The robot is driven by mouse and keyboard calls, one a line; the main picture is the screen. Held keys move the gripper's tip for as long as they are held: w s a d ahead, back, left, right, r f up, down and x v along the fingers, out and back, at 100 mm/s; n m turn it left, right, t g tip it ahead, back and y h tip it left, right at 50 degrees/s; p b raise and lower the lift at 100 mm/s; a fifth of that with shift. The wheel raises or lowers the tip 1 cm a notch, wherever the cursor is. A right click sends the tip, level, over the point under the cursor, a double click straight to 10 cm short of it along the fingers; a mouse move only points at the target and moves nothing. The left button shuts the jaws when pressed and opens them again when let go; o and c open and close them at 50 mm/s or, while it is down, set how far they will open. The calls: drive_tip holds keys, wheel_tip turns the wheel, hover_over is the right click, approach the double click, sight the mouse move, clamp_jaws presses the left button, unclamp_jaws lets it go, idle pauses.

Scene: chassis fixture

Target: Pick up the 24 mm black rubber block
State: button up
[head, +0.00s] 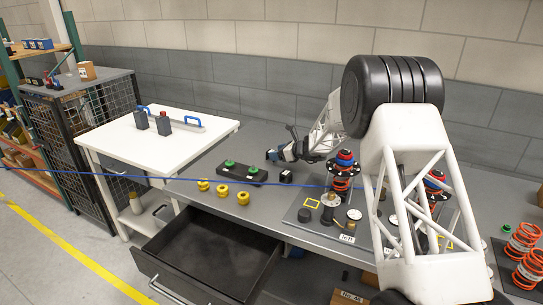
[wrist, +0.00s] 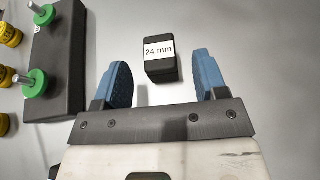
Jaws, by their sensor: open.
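The black rubber block (head: 286,176) stands on the grey bench, right of a black fixture with green knobs. In the wrist view the block (wrist: 162,70) is upright with a white label reading "24 mm" on it. My gripper (wrist: 163,80) is open, with one blue finger on each side of the block's near part. There is a gap between each finger and the block. In the head view my gripper (head: 272,157) is above and left of the block, and its fingers are small and hard to make out.
The black fixture with green knobs (head: 248,176) lies close left of the block. Several yellow rings (head: 222,190) lie in front of it. A plate with springs and small parts (head: 300,212) is to the right. An open drawer (head: 200,255) juts out below the bench.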

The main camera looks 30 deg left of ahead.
drive_tip(key=shift+x, duration=2.05)
drive_tip(key=c, duration=1)
drive_tip(key=shift+r, duration=0.15)
drive_tip(key=shift+r, duration=4.9)
